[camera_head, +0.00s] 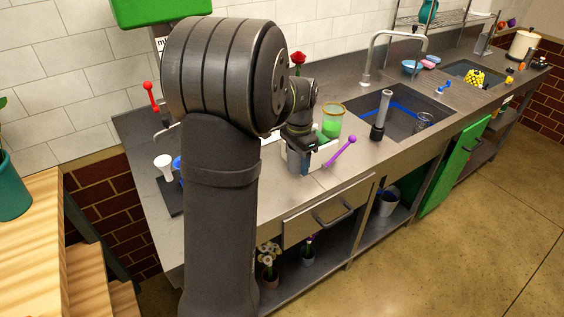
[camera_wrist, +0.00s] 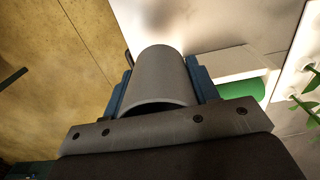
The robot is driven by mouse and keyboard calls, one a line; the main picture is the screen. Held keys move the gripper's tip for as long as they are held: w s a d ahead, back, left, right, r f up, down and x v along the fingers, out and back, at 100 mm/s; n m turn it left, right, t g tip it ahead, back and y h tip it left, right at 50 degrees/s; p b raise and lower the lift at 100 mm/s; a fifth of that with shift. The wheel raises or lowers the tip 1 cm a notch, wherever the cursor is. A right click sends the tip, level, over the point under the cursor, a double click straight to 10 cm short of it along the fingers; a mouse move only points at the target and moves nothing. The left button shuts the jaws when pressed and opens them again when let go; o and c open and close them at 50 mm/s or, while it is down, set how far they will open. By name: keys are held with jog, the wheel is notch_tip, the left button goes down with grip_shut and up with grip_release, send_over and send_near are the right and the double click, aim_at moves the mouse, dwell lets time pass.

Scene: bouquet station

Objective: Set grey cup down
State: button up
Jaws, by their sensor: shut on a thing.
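My gripper (camera_wrist: 160,88) is shut on the grey cup (camera_wrist: 158,72), with one blue finger on each side of it in the wrist view. The cup's near rim faces the wrist camera and its inside is mostly hidden. In the head view my gripper (camera_head: 301,150) is over the steel counter (camera_head: 240,195), near its front edge. The grey cup (camera_head: 296,163) shows there below the gripper, small and partly covered. I cannot tell whether its base touches the counter.
A purple spoon-like tool (camera_head: 341,151) and a jar with green contents (camera_head: 332,122) are close on the right. A red rose (camera_head: 299,58) stands behind. The sink (camera_head: 400,112) lies further right, with a grey upright tool (camera_head: 381,115) at its near edge.

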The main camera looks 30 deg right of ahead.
jog(key=s+d+r, duration=0.1)
jog(key=s+r, duration=0.1)
jog(key=s, duration=0.2)
jog(key=w+a+r+n, duration=0.3)
jog(key=w+a+n, duration=0.1)
jog(key=w+a, duration=0.3)
jog(key=w+a+r+n, duration=0.2)
jog(key=w+a+n, duration=0.2)
jog(key=w+a, duration=0.25)
jog(key=w+a+r+n, duration=0.3)
jog(key=w+a+n, duration=0.15)
jog(key=a, duration=0.55)
jog(key=w+a+r+n, duration=0.2)
jog(key=w+a+n, duration=0.3)
jog(key=a, duration=0.5)
jog(key=s+d+f, duration=0.2)
jog(key=s+d, duration=0.3)
jog(key=d, duration=0.5)
jog(key=s+d+f, duration=0.3)
jog(key=s+d, duration=0.1)
jog(key=d, duration=0.6)
jog(key=s+d+f, duration=0.4)
jog(key=s+d, duration=1)
send_over(276, 178)
jog(key=shift+n, duration=0.25)
jog(key=f, duration=0.7)
jog(key=shift+s+d+f, duration=0.1)
jog(key=shift+s, duration=0.1)
jog(key=shift+w+f, duration=0.1)
jog(key=shift+f, duration=1.95)
